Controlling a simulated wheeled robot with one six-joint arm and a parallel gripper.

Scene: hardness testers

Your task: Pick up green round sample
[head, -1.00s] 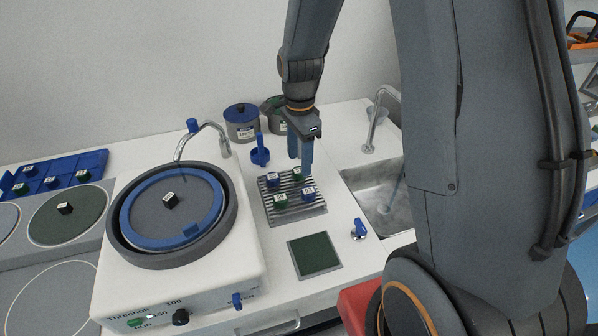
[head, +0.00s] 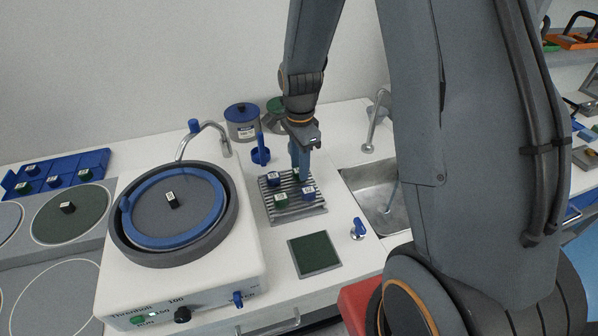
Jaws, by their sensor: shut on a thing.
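A ridged metal rack (head: 290,212) holds small round samples with white labels. A green sample (head: 280,200) stands at its front left, a blue sample (head: 273,181) at the back left and another blue sample (head: 308,192) at the front right. My gripper (head: 300,174) points down over the back right of the rack. Its blue fingers are shut on the back-right green sample (head: 296,173), which they mostly hide. I cannot tell whether that sample is clear of the rack.
A polishing machine (head: 250,262) with a round bowl stands to the left. A sink (head: 385,207) lies to the right. A dark green square pad (head: 315,252) is in front of the rack. A blue tray (head: 95,160) with several samples sits at far left.

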